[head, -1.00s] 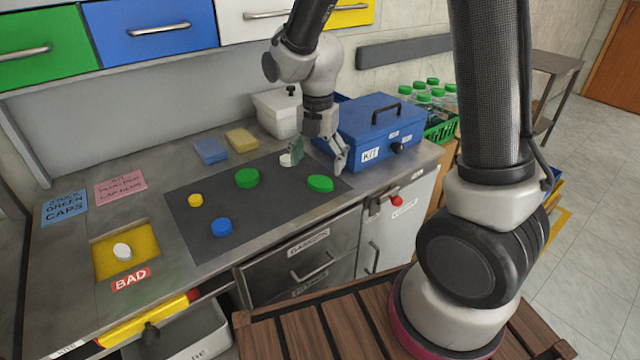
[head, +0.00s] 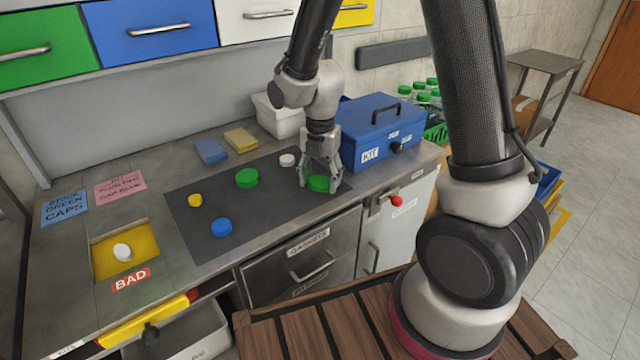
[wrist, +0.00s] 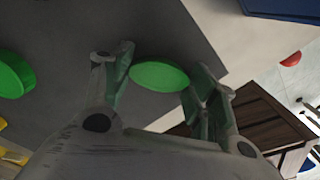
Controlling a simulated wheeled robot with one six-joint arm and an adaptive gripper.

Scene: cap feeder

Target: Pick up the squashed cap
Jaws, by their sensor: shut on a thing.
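The squashed cap is a green, oval-looking cap (head: 318,184) at the right end of the dark mat (head: 272,205). In the wrist view the green cap (wrist: 160,76) sits between the two fingers. My gripper (head: 319,181) points down over it, with one finger on each side, and is shut on it. The cap looks to be at mat level; I cannot tell whether it touches the mat. A second green cap (head: 247,178), rounder, lies farther left on the mat and shows at the left edge of the wrist view (wrist: 12,75).
A white cap (head: 287,160), a yellow cap (head: 195,200) and a blue cap (head: 222,227) lie on the mat. A blue kit box (head: 380,135) stands close to the right of my gripper. A yellow BAD tray (head: 104,264) at left holds a white cap (head: 122,252).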

